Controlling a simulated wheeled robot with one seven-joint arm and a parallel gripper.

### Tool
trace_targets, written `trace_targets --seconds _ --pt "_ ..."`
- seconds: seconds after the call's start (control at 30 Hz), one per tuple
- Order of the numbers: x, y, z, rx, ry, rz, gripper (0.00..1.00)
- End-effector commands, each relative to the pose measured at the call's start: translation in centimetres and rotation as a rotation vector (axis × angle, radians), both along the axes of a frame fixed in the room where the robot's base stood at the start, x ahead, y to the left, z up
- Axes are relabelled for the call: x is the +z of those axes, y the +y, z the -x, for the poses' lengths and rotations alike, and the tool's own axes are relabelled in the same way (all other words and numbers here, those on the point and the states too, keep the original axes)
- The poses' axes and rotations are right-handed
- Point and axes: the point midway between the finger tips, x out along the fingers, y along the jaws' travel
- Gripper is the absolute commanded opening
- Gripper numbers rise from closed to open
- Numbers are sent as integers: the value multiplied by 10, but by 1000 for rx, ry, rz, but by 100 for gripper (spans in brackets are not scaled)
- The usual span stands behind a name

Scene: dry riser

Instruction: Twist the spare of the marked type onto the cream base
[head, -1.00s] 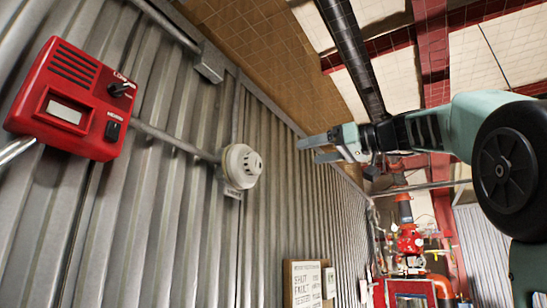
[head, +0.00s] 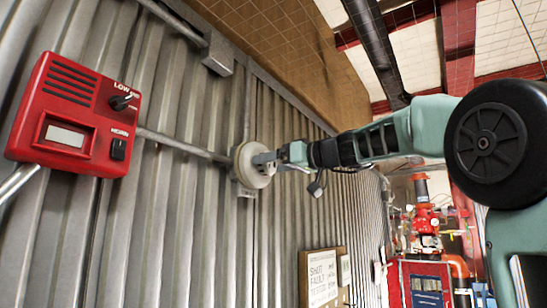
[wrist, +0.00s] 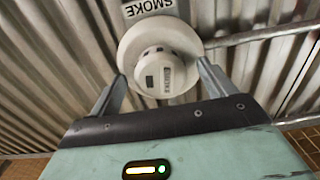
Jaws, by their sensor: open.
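A round off-white detector head (wrist: 160,72) sits on the wider cream base (wrist: 133,47) on the corrugated wall. A label reading SMOKE (wrist: 155,6) is above the base in the wrist view. In the head view the detector (head: 246,178) is partly hidden behind my gripper (head: 264,159). My gripper is open, with one finger on each side of the head in the wrist view (wrist: 162,72). I cannot tell whether the fingers touch it. No loose detector head shows in these frames.
A red panel box (head: 75,115) with a knob and switch is on the wall at left. Conduit (head: 185,146) runs from it to the base. A notice board (head: 321,278) hangs lower down. Red machinery (head: 425,235) stands at the far right.

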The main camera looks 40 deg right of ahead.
Motion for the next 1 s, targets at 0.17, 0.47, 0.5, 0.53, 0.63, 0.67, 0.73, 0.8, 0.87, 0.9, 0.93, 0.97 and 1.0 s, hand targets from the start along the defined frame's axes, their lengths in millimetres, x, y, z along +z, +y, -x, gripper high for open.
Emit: trace_targets --seconds 0.17,0.47,0.5,0.53,0.63,0.67,0.73,0.8,0.87,0.9,0.93,0.97,1.0 --pt "0 2 -5 0 0 -1 83" --pt "0 2 -4 0 0 -1 52" --pt "0 2 -4 0 0 0 41" --pt "0 2 -4 0 0 0 32" --pt "0 2 -4 0 0 0 31" --pt "0 2 -4 0 0 0 31" --pt "0 2 -4 0 -1 0 31" --pt "-1 2 -4 0 -1 0 31" --pt "-1 2 -5 0 -1 0 31" --pt "-1 2 -5 0 -1 0 31" --pt "-1 2 -5 0 -1 0 31" --pt "-1 2 -5 1 -1 0 31" --pt "0 2 -5 0 0 -2 31"
